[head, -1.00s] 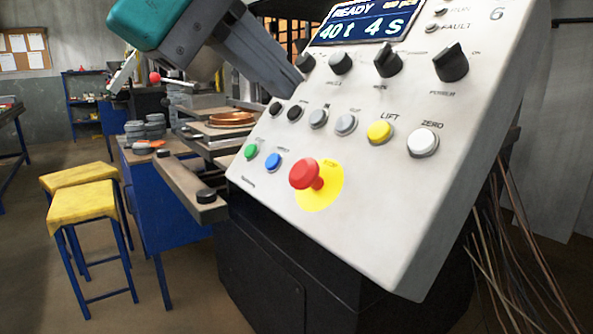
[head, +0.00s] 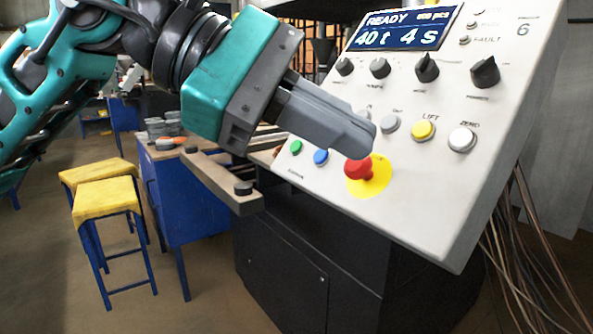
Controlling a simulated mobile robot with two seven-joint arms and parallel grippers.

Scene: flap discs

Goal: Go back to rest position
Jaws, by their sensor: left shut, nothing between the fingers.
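My left gripper (head: 366,136) comes in from the upper left on its teal and black arm. It is shut and empty. Its fingertips are in front of the control panel (head: 440,195), just above the red emergency button (head: 359,170) and left of a grey button (head: 389,124). I cannot tell whether the fingertips touch the panel. The gripper hides some of the panel's left buttons. The panel's display (head: 405,28) reads READY, 40 t, 4 s. My right gripper is not in view.
A yellow button (head: 422,130) and a white button (head: 461,139) sit right of the fingers. Two yellow stools (head: 106,198) and a blue bench (head: 190,205) stand at the left. Cables (head: 530,235) hang at the right. Floor is free at the lower left.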

